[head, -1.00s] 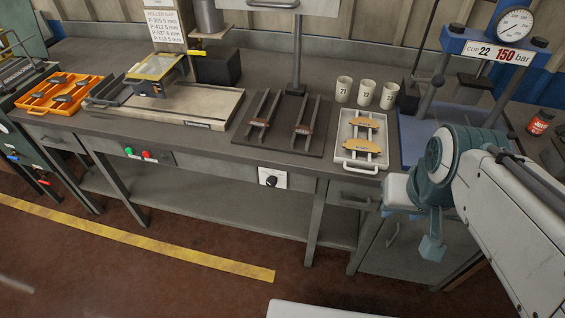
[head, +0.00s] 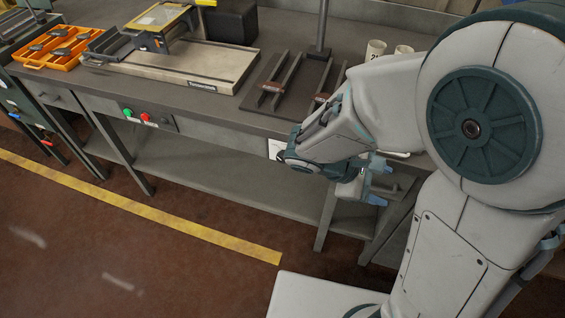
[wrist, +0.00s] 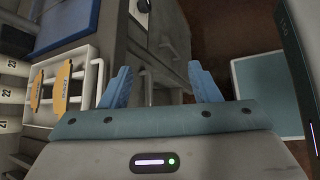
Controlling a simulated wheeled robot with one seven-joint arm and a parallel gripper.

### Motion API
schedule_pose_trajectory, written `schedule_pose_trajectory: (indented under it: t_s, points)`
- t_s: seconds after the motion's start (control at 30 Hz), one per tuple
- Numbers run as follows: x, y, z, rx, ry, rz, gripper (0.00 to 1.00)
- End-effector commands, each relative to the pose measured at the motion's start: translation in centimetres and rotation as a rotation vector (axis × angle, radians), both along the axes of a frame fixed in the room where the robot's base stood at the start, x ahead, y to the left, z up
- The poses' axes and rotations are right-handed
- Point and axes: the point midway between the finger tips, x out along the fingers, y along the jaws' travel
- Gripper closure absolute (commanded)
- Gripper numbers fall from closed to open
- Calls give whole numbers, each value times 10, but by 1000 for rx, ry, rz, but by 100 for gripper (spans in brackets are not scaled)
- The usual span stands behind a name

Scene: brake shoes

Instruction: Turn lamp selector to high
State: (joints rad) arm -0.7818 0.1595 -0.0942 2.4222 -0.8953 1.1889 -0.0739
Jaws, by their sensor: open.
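The lamp selector's white plate (head: 274,148) is on the front of the bench, below the top. My wrist covers most of it in the head view, so its black knob and setting cannot be read. It is not visible in the wrist view. My gripper (head: 381,182) is in front of the bench, to the right of the plate, with its fingers pointing right. In the wrist view, the blue fingers of my gripper (wrist: 160,75) are apart with nothing between them.
Green and red buttons (head: 137,116) are on the bench front to the left. The dark rack (head: 290,85) stands on top. Floor in front is free.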

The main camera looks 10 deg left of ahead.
Motion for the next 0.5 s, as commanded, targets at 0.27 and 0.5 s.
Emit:
schedule_pose_trajectory:
  t_s: [0.27,0.5]
  points:
    - [32,106,-82,-486,23,632,44]
    - [18,211,-143,-815,-56,1096,44]
